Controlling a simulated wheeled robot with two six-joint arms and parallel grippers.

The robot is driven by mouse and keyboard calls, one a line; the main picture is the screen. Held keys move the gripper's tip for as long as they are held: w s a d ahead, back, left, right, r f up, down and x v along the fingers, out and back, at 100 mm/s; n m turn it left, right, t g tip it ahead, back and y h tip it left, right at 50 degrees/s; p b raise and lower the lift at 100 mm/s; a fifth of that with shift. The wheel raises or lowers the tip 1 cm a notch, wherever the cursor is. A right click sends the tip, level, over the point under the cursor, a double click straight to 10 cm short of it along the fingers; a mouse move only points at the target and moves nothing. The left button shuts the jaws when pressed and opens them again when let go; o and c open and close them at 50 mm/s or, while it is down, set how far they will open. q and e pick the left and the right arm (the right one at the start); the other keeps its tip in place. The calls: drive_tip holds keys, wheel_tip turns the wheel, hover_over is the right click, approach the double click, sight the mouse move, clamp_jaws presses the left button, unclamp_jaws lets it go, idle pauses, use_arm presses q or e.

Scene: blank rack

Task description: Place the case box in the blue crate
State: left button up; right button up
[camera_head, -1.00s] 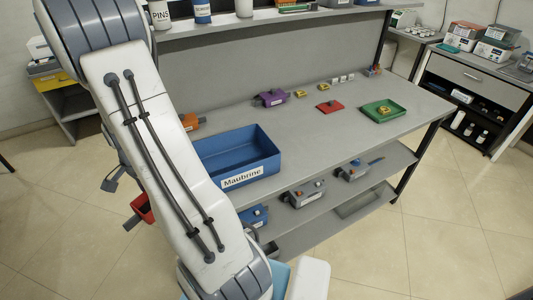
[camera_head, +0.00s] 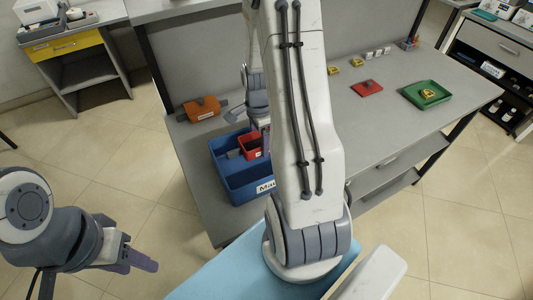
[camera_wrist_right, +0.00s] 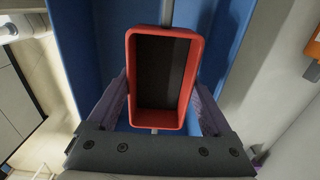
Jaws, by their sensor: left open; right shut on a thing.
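The case box is an open red box (camera_head: 249,147) with a dark inside. It also shows in the right wrist view (camera_wrist_right: 187,80). My right gripper (camera_wrist_right: 158,98) is shut on it, one finger along each long side. The box is within the outline of the blue crate (camera_head: 240,191), near its far side. Blue crate walls (camera_wrist_right: 68,45) show around it in the wrist view. I cannot tell whether the box touches the crate floor. My right arm hides the crate's right part and most of its label. My left gripper (camera_head: 140,262) is open and empty, away from the bench.
The grey bench also holds an orange case (camera_head: 203,109) left of the crate, a red flat piece (camera_head: 367,88) and a green tray (camera_head: 427,94) at right. A yellow-drawer cabinet (camera_head: 77,42) stands at back left. Floor is free around my left gripper.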

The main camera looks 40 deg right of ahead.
sight(263, 161)
drive_tip(key=f, duration=0.4)
drive_tip(key=f+p, duration=0.1)
drive_tip(key=f, duration=0.1)
drive_tip(key=shift+s+d+f, duration=0.15)
drive_tip(key=shift+s+d, duration=0.1)
drive_tip(key=shift+d, duration=0.15)
drive_tip(key=shift+f, duration=0.15)
drive_tip(key=shift+f, duration=0.2)
drive_tip(key=o, duration=1.2)
drive_tip(key=shift+c, duration=0.2)
